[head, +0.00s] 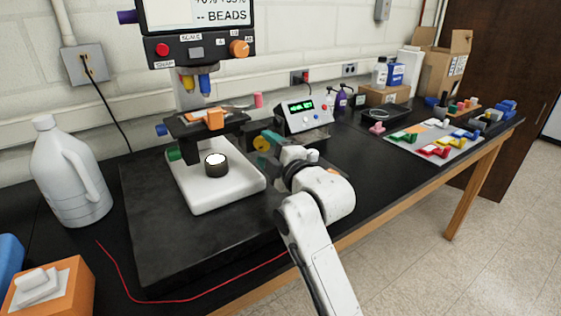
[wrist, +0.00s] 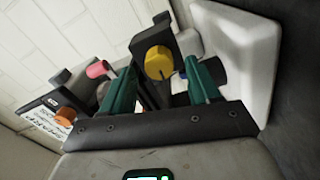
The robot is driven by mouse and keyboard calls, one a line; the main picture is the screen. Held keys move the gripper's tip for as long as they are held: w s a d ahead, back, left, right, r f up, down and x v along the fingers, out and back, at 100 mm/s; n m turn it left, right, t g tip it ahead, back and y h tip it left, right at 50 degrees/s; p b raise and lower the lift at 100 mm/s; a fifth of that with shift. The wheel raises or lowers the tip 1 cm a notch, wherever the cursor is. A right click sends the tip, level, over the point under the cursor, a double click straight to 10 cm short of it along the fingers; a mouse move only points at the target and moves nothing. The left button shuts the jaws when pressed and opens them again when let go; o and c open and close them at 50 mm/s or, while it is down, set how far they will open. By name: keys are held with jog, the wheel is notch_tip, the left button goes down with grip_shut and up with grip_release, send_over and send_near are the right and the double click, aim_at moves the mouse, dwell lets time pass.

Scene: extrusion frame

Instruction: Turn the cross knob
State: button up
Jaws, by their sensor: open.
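The microscope (head: 235,192) has a white base and a dark stage. Several coloured knobs are on it; I cannot tell for certain which is the cross knob. A yellow knob (head: 262,143) sits on its right side, facing my gripper. In the wrist view the yellow knob (wrist: 158,62) shows between the fingertips, beyond them, with no visible contact. A pink knob (head: 258,100) sticks out higher up; it also shows in the wrist view (wrist: 97,69). My gripper (head: 268,144) is open beside the microscope's right side, its teal fingers (wrist: 160,78) apart and empty. My wrist partly hides this area.
A display box (head: 200,47) with an orange dial hangs above the microscope. A control box (head: 304,115) stands behind my gripper. A white jug (head: 68,175) stands at left, and a red wire (head: 180,299) runs along the front.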

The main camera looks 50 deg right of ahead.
jog(key=b+v, duration=0.1)
jog(key=v, duration=0.8)
